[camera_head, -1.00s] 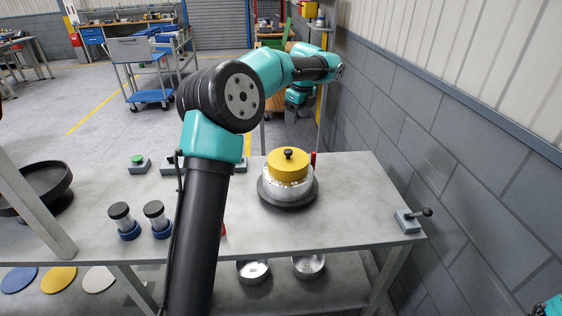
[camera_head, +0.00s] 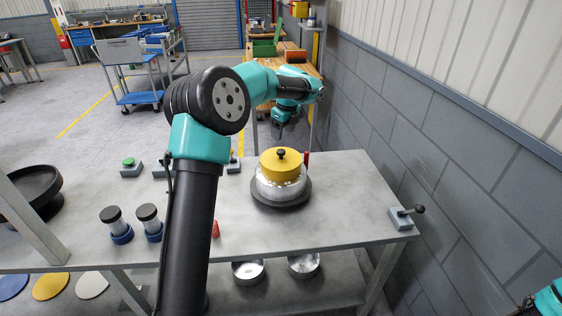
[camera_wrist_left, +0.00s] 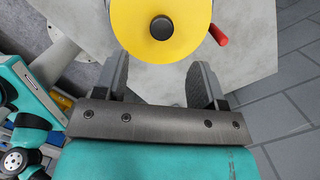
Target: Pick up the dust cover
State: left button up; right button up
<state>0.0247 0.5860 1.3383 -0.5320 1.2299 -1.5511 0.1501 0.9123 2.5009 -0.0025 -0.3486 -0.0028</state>
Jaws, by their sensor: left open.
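The yellow dust cover (camera_head: 281,166) is a round cap with a black knob on top. It sits on a silver round housing (camera_head: 280,184) on the table's right half. In the left wrist view the dust cover (camera_wrist_left: 160,28) is seen from above, with its knob near the centre. My left gripper (camera_wrist_left: 160,72) is open and empty, its two fingers spread below the cover in that picture. In the head view the left gripper (camera_head: 286,130) hangs above and behind the cover, pointing down, apart from it. My right gripper is out of view.
A red handle (camera_wrist_left: 218,35) stands beside the cover. A lever box (camera_head: 404,217) sits at the table's right edge by the grey wall. Two black-capped cylinders (camera_head: 115,222) stand left of my arm. A dark round tray (camera_head: 35,190) is far left.

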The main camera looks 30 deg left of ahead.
aim_at(281, 151)
pick_arm(q)
jog(key=shift+a+f, duration=0.15)
jog(key=shift+f, duration=0.95)
jog(key=shift+a+f, duration=0.15)
jog(key=shift+f, duration=0.95)
jog(key=shift+w+a+f, duration=0.15)
jog(key=shift+f, duration=1.15)
jog(key=shift+w+a+f, duration=0.1)
jog(key=shift+f, duration=1.2)
jog(key=c, duration=1.1)
